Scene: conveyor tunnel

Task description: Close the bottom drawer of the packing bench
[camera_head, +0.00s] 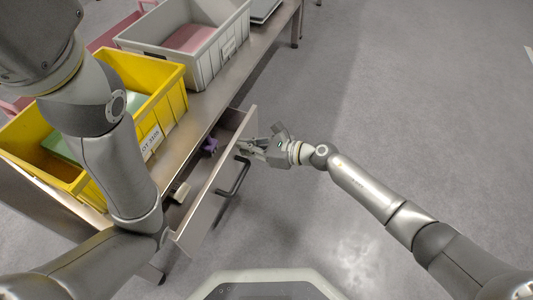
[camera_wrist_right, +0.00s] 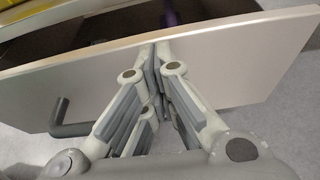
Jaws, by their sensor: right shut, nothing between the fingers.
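The drawer (camera_head: 207,199) of the packing bench (camera_head: 202,128) stands pulled out, with a dark bar handle (camera_head: 236,178) on its front. A purple item (camera_head: 211,146) and a pale item (camera_head: 181,192) lie inside it. My right gripper (camera_head: 243,148) is shut and empty at the outer face of the drawer front, near its far end. In the right wrist view the fingertips (camera_wrist_right: 160,48) meet the drawer front (camera_wrist_right: 215,65) close to its top edge, seemingly touching it. The handle (camera_wrist_right: 62,125) is left of the fingers there. My left arm crosses the bench; its gripper is not in view.
A yellow crate (camera_head: 172,92) and a grey crate (camera_head: 207,66) stand on the bench top. A dark flat device (camera_head: 263,10) is at the bench's far end. The grey floor (camera_head: 400,90) right of the bench is clear.

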